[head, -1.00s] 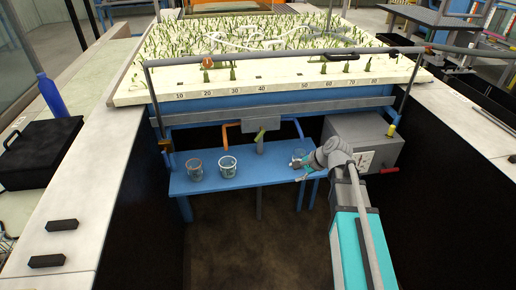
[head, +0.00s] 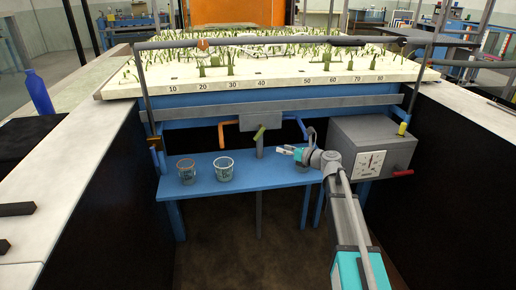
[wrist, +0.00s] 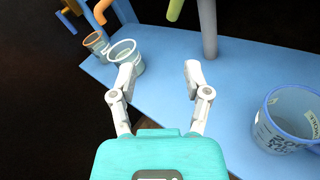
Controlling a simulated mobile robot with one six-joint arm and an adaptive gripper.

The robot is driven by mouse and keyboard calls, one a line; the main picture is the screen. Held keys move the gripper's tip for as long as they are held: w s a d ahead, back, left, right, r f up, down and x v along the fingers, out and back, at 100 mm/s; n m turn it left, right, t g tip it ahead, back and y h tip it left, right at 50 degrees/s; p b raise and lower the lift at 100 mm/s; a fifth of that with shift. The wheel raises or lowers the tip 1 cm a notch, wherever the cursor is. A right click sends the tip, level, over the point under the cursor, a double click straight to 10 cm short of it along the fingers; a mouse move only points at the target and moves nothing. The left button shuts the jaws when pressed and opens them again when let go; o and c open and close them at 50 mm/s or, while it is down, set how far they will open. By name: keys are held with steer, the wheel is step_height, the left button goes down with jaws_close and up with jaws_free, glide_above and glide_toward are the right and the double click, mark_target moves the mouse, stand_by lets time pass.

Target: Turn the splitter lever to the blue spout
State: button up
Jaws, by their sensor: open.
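The splitter is a grey box (head: 262,124) below the flume's front edge. Its short green lever (head: 260,132) slants, top to the right, above a grey post; the lever's end also shows at the top of the wrist view (wrist: 175,9). An orange spout (head: 221,131) is on the left and a blue spout (head: 301,126) on the right. My gripper (head: 281,150) is open and empty, right of the post and a little below the lever, apart from it. In the wrist view its fingers (wrist: 160,72) are spread above the blue bench, with nothing between them.
On the blue bench (head: 260,178) stand an orange-rimmed beaker (head: 186,172) and a pale-rimmed beaker (head: 224,170). A blue-rimmed beaker (wrist: 288,118) is close to my gripper's right in the wrist view. A grey box with a dial (head: 370,163) is at right.

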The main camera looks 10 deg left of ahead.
mark_target(258, 136)
steer(key=w+m+b, duration=0.1)
steer(key=w+f+m+t, duration=0.1)
steer(key=m, duration=0.1)
steer(key=shift+w+d+y+b, duration=0.1)
steer(key=shift+w+y+b, duration=0.05)
steer(key=shift+y+b, duration=0.25)
steer(key=shift+w+r, duration=0.1)
steer(key=x, duration=1.3)
steer(key=shift+w+a, duration=0.2)
steer(key=shift+a, duration=0.05)
jaws_close()
